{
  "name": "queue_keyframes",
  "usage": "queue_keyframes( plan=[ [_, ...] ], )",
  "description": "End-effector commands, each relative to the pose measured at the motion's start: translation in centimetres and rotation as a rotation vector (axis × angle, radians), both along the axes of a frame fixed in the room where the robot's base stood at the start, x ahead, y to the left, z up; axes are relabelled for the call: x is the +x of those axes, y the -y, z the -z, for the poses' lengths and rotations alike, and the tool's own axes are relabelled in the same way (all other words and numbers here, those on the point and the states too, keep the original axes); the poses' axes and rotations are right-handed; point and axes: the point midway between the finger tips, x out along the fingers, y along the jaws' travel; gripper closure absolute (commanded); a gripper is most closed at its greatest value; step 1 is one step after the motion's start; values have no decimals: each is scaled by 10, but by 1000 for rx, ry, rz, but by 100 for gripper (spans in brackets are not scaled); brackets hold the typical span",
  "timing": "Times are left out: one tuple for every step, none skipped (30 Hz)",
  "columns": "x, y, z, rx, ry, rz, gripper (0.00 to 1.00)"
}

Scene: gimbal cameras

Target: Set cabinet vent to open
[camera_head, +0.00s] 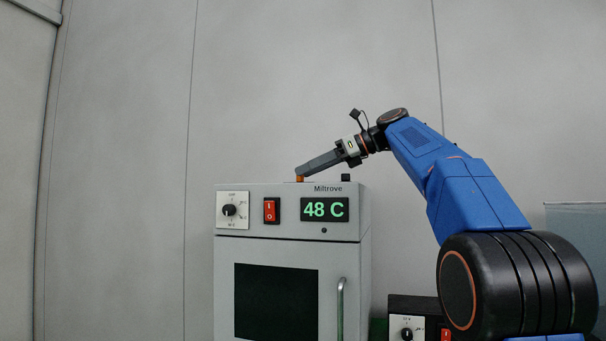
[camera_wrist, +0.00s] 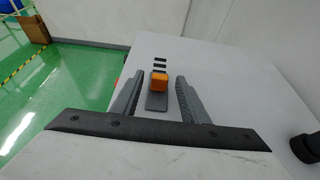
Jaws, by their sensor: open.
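The grey cabinet (camera_head: 285,216) is labelled Miltrove and its display reads 48 C. On its top is the vent slider with an orange knob (camera_wrist: 159,82), set on a dark plate with several dark slots behind it. In the head view only a bit of the orange knob (camera_head: 299,178) shows at the gripper's tip. My gripper (camera_wrist: 157,88) is open, with one finger on each side of the orange knob. In the wrist view gaps show between the knob and both fingers. The head view shows my gripper (camera_head: 303,172) reaching down over the cabinet top from the right.
The cabinet front has a dial (camera_head: 229,210), a red switch (camera_head: 271,211) and a door handle (camera_head: 341,308). A black post (camera_head: 345,178) stands on the top's right side. Another unit (camera_head: 407,327) sits lower right. The wall is behind.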

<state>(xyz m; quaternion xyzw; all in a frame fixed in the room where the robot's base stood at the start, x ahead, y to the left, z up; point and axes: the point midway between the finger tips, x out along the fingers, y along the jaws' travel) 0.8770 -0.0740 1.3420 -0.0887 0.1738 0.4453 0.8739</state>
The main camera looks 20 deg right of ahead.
Motion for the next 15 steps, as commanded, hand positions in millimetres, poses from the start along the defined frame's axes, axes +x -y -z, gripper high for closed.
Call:
queue_keyframes(
  plan=[
    [-5,8,-4,0,2,4,59],
    [-8,13,-6,0,0,4,59],
    [-11,18,-9,-1,2,5,59],
    [-15,22,-11,-1,2,5,59],
    [-18,26,-13,-1,1,4,59],
    [-21,32,-15,0,1,4,59],
    [-24,36,-18,0,0,4,59],
    [-27,40,-20,0,0,4,59],
    [-31,45,-22,-1,1,5,59],
    [-34,49,-24,-1,0,4,59],
    [-37,53,-26,0,0,4,59],
    [-40,59,-29,0,0,4,59],
    [-43,63,-30,0,0,4,59],
    [-46,67,-32,-1,-1,4,59],
    [-50,72,-35,-1,0,5,59]
  ],
)
